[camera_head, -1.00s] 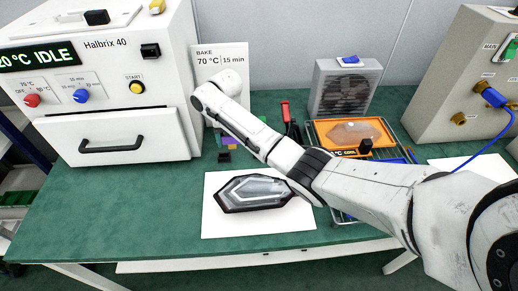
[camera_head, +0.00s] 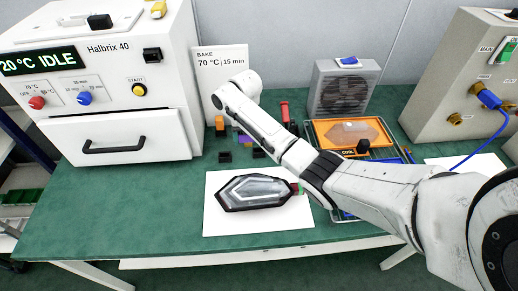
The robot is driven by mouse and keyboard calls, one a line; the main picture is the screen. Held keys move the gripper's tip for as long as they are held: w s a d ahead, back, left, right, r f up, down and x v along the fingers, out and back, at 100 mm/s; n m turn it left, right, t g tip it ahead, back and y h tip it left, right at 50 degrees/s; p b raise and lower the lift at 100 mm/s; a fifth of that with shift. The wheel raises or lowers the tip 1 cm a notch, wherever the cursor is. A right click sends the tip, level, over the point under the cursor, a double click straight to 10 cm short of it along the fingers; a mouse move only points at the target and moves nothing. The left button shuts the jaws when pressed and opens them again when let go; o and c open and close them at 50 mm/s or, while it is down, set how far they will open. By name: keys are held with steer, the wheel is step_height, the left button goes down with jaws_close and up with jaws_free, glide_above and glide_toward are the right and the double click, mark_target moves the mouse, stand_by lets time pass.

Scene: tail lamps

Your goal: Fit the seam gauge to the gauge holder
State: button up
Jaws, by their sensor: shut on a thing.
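My arm reaches in from the lower right, and its white far end stands over the back of the bench. My gripper's fingers are not visible; my own arm may hide them. A small red and green piece (camera_head: 297,188) shows just below my arm, at the right end of a tail lamp (camera_head: 252,191). I cannot tell whether it is the seam gauge or whether anything holds it. Small orange, purple and black blocks (camera_head: 240,140) stand behind my arm. I cannot tell which thing is the gauge holder.
The lamp lies on a white sheet (camera_head: 225,226) on the green bench (camera_head: 120,212). The oven (camera_head: 125,135) is at left with its drawer shut. A fan box (camera_head: 342,90), a rack with an orange tray (camera_head: 376,134) and a beige test unit (camera_head: 450,80) stand at right. The front left bench is clear.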

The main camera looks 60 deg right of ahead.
steer(key=shift+s+d+p, duration=0.65)
steer(key=shift+s+d, duration=0.65)
steer(key=shift+s, duration=0.15)
steer(key=shift+p, duration=0.35)
steer(key=shift+f, duration=0.2)
steer(key=shift+f+b, duration=0.85)
steer(key=shift+f, duration=0.35)
steer(key=shift+f, duration=0.35)
stand_by(0.9)
steer(key=shift+f+b, duration=0.5)
steer(key=shift+f, duration=0.35)
